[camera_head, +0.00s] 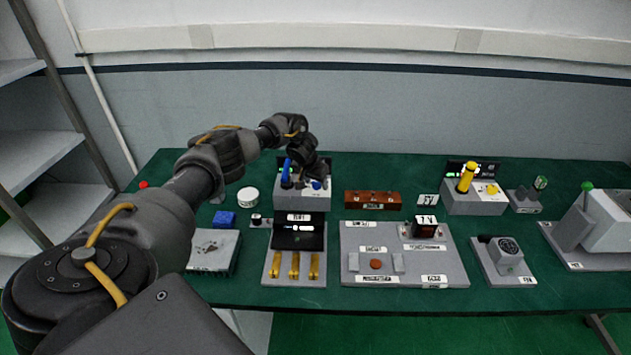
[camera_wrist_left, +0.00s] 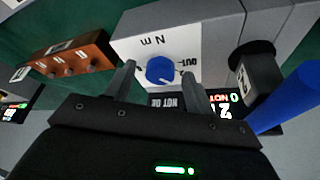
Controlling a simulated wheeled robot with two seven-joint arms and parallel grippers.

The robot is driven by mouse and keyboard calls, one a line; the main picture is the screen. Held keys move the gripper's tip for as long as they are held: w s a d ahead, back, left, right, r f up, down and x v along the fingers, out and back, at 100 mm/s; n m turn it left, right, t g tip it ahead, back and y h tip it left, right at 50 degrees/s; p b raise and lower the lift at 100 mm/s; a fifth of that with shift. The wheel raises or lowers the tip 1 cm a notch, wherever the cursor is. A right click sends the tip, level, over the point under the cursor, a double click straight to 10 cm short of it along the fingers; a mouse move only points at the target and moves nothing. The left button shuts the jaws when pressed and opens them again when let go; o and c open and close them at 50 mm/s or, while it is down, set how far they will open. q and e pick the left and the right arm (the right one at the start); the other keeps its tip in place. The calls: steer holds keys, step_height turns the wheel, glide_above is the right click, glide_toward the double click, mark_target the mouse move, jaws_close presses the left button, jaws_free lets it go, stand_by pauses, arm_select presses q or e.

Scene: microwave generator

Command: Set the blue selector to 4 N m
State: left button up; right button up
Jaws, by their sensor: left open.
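The blue selector (camera_wrist_left: 160,71) is a round blue knob on a light grey face, with "N m" and "OUT" lettering upside down in the left wrist view. It also shows small in the head view (camera_head: 317,184), on the grey box beside a tall blue handle (camera_head: 286,170). My left gripper (camera_wrist_left: 158,69) is open, with one finger on each side of the knob in the wrist view. I cannot tell whether the fingers touch it. The knob's exact setting is not readable. A display (camera_wrist_left: 222,107) beside the right finger reads partly "NOT OK". My right gripper is not in view.
The blue handle (camera_wrist_left: 285,105) and its dark base (camera_wrist_left: 257,72) stand close to the right of my left gripper. A brown block (camera_head: 372,200) lies to the box's right. A similar box with a yellow handle (camera_head: 467,177) stands farther right. Green tabletop (camera_head: 345,167) shows between the boxes.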

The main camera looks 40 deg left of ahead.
arm_select(q)
steer(key=c, duration=1)
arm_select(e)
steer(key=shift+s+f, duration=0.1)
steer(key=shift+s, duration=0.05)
arm_select(q)
steer(key=shift+m, duration=0.4)
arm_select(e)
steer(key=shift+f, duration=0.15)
arm_select(q)
steer(key=shift+a+f+m+h+b, duration=0.15)
steer(key=shift+m+h+b, duration=0.35)
steer(key=shift+m+b, duration=0.5)
steer(key=m+h+b, duration=0.1)
steer(key=m+b, duration=0.2)
steer(key=b, duration=0.1)
steer(key=shift+a+m+b, duration=0.1)
steer(key=shift+m+b, duration=0.2)
steer(key=shift+b, duration=0.05)
steer(key=shift+m+h+b, duration=0.5)
steer(key=shift+m+b, duration=0.3)
steer(key=shift+b, duration=0.65)
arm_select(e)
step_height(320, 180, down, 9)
arm_select(q)
steer(key=shift+r, duration=0.2)
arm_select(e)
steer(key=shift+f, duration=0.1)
arm_select(q)
steer(key=shift+a, duration=0.1)
